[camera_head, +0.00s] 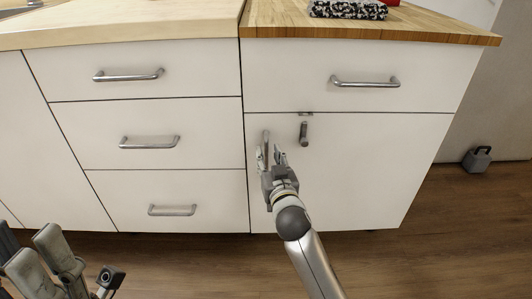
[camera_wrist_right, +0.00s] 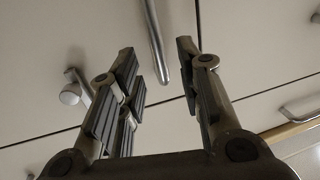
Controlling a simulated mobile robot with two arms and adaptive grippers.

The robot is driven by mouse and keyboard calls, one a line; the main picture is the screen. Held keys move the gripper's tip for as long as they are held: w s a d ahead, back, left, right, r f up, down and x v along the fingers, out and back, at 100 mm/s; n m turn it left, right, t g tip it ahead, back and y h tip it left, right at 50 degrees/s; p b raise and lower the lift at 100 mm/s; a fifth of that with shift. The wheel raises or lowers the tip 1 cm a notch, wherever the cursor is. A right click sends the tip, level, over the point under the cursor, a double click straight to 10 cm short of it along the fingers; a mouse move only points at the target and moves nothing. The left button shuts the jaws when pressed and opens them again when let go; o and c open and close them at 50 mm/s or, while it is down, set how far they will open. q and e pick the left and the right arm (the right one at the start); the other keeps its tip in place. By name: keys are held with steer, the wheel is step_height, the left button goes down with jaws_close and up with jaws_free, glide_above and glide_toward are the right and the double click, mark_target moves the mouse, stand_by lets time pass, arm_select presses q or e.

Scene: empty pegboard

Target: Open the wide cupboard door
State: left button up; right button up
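The white wide cupboard door (camera_head: 370,165) is shut, below a drawer on the right cabinet. Its upright metal bar handle (camera_head: 265,145) is near the door's left edge. My right gripper (camera_head: 268,157) is at this handle, with its fingers apart. In the right wrist view the handle (camera_wrist_right: 155,45) runs between the open fingertips (camera_wrist_right: 160,65); I cannot tell whether they touch it. My left gripper (camera_head: 38,255) is at the lower left, away from the cupboard, with its fingers apart and nothing seen between them.
A small metal fitting (camera_head: 304,130) hangs on the door right of the handle; it also shows in the right wrist view (camera_wrist_right: 72,90). A drawer handle (camera_head: 365,82) is above the door. Several drawers are to the left. A grey padlock-shaped object (camera_head: 477,159) is on the floor.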

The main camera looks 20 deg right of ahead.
mark_target(267, 150)
steer(key=shift+w+d+b, duration=0.15)
steer(key=shift+w+b, duration=0.35)
steer(key=shift+w, duration=1.55)
jaws_close()
